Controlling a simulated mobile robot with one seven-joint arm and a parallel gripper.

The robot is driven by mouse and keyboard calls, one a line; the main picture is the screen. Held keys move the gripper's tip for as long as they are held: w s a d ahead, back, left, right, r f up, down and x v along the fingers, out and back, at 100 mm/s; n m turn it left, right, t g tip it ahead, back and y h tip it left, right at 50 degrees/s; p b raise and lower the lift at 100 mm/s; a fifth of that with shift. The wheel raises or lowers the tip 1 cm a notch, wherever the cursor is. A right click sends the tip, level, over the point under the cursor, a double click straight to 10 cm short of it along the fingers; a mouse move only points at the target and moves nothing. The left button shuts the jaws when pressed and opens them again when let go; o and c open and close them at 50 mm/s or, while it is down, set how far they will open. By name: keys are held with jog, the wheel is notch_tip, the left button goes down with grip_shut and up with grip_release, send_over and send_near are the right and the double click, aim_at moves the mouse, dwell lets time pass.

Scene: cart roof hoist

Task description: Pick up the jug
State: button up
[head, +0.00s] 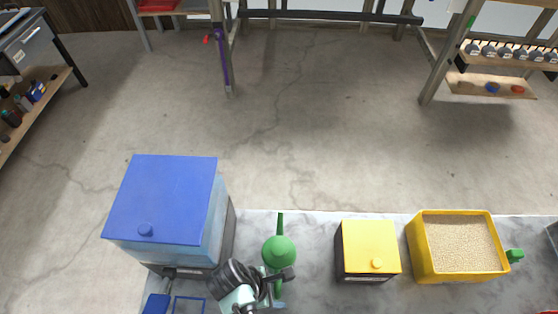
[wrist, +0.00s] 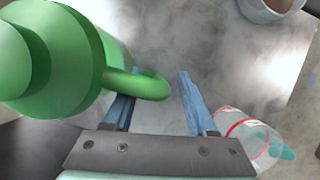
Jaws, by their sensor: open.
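A green jug-like vessel (head: 279,251) with a long thin spout stands on the grey marbled counter, just beyond my gripper. In the wrist view its round body (wrist: 60,60) fills the upper left. My gripper (wrist: 157,92) is open, with blue fingers apart; I cannot tell whether either touches the handle. A clear vessel (wrist: 240,125) with a red ring and a teal part shows right of the right finger. I cannot tell if it is also a jug.
A blue-lidded bin (head: 165,200) stands left of the green vessel. A yellow-lidded box (head: 370,250) and a yellow bin of grains (head: 420,250) stand to its right. A pale bowl (wrist: 262,12) shows in the wrist view. Open floor (head: 310,130) lies beyond the counter.

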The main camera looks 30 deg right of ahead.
jog(key=shift+f, duration=0.1)
jog(key=shift+c, duration=0.2)
grip_shut()
dwell(1.2)
